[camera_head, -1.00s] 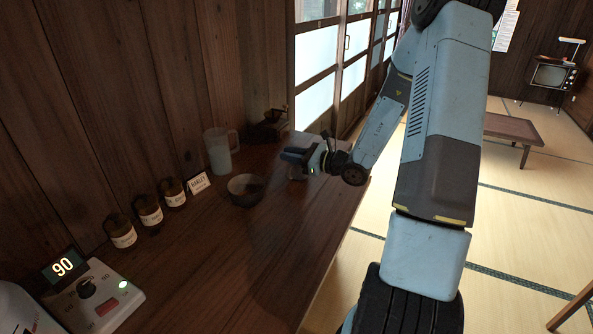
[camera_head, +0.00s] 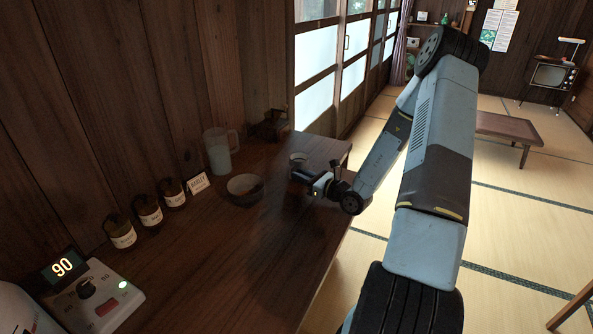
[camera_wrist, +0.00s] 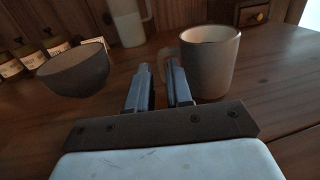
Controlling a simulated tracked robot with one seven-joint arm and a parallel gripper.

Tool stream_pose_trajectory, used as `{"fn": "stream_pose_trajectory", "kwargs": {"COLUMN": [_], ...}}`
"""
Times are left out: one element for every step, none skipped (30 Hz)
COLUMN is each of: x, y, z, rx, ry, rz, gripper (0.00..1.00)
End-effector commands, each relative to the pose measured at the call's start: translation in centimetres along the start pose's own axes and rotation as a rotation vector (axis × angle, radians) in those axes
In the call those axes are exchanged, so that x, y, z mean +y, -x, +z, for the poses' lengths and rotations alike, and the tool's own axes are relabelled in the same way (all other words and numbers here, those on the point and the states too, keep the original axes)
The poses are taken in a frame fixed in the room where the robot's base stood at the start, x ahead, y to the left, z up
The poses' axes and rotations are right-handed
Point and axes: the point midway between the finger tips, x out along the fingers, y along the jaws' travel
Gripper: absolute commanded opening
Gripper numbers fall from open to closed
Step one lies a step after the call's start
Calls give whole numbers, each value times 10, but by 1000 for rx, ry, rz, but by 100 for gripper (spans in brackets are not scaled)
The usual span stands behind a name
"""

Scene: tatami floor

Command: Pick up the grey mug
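The grey mug (camera_wrist: 212,62) stands upright on the wooden counter, ahead and to the right of my fingers in the wrist view. Its handle (camera_wrist: 166,64) points left, just beyond my right fingertip. In the head view the mug (camera_head: 298,158) shows near the counter's far right end, partly hidden behind my gripper (camera_head: 303,177). In the wrist view my gripper (camera_wrist: 161,75) is open, with an empty gap between its two fingers. The fingers are low over the counter, and whether the right one touches the handle cannot be told.
A dark bowl (camera_head: 245,189) stands left of the mug, and a clear pitcher (camera_head: 218,152) behind it. Several labelled jars (camera_head: 149,211) and a small card (camera_head: 198,183) line the wall. A device reading 90 (camera_head: 95,299) is at the near left. The counter's front middle is clear.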

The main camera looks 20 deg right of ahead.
Motion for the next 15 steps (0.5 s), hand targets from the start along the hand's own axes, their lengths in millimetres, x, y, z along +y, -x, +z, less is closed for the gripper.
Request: {"fn": "stream_pose_trajectory", "kwargs": {"x": [1,1,1,1,1,0,0,0,0,0,0,0,1,1,1], "y": [0,0,0,-2,-6,-9,-10,-11,-12,-13,-14,-16,-18,-20,-24], "z": [-7,-9,-13,-13,-12,-12,-12,-12,-12,-12,-12,-12,-12,-12,-12], "rx": [0,0,0,-1,-1,0,0,0,0,0,0,0,-1,-1,-1], "ry": [-3,-3,-3,-2,0,0,0,0,0,0,0,0,0,0,0], "rz": [0,1,1,2,2,1,0,0,0,0,1,1,1,2,3], "gripper": [20,20,20,20,20,20,20,20,20,20,20,20,20,20,20]}}
